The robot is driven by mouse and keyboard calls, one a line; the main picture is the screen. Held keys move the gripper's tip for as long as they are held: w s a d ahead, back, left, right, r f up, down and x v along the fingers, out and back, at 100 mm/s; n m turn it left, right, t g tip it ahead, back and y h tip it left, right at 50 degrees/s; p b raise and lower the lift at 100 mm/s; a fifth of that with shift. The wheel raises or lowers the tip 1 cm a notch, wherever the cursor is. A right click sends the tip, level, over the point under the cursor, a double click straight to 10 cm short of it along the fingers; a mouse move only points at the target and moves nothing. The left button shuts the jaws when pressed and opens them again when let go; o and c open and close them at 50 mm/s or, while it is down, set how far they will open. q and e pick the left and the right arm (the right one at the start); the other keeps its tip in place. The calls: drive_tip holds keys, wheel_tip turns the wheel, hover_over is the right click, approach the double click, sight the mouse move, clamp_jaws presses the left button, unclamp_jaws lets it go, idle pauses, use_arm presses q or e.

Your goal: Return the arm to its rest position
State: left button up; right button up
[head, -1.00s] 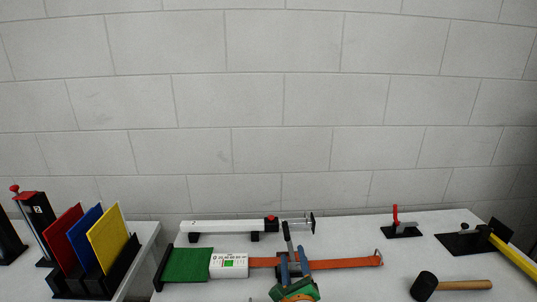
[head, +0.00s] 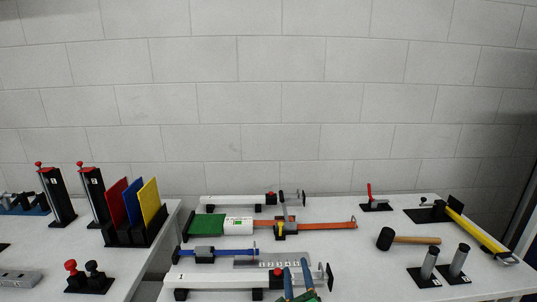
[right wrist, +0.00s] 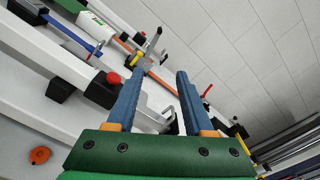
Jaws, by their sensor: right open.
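My right gripper (head: 297,266), with blue fingers and a green body, is at the bottom edge of the head view, over the front white rail (head: 225,281). In the right wrist view its two fingers (right wrist: 161,76) are spread apart with nothing held between them. The orange bar (head: 325,225) lies farther back, with a small yellow and dark clamp piece (head: 280,229) on it, apart from the fingers. My left gripper is not in view.
A back white rail (head: 228,200), a blue bar (head: 228,252) and a mallet (head: 412,239) lie on the white table. Two grey cylinders (head: 459,262) (head: 430,264) stand at right. Coloured plates (head: 133,205) stand in a black rack at left.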

drive_tip(key=s+d+f+m+g+h, duration=0.1)
drive_tip(key=s+d+f+m+g, duration=0.25)
drive_tip(key=s+f+m, duration=0.5)
drive_tip(key=s+d+f+m+g, duration=0.2)
drive_tip(key=s+f+m+g, duration=0.25)
drive_tip(key=f, duration=0.65)
drive_tip(key=s+d+f+m+g+h, duration=0.1)
drive_tip(key=s+d+f+m+g, duration=0.2)
drive_tip(key=s+f+m, duration=0.6)
drive_tip(key=s+d+f+m+g, duration=0.1)
drive_tip(key=s+f+m+g, duration=0.1)
drive_tip(key=s+m, duration=0.4)
drive_tip(key=s+d+f+m+g+y, duration=0.1)
drive_tip(key=s+f+m, duration=0.4)
drive_tip(key=s, duration=0.7)
drive_tip(key=s+d+f+m+g, duration=0.1)
drive_tip(key=s+f+m+g, duration=0.2)
drive_tip(key=s+m, duration=0.5)
drive_tip(key=shift+s+d+f, duration=0.2)
drive_tip(key=shift+s+f, duration=0.05)
drive_tip(key=shift+s, duration=0.25)
drive_tip(key=shift+w, duration=0.1)
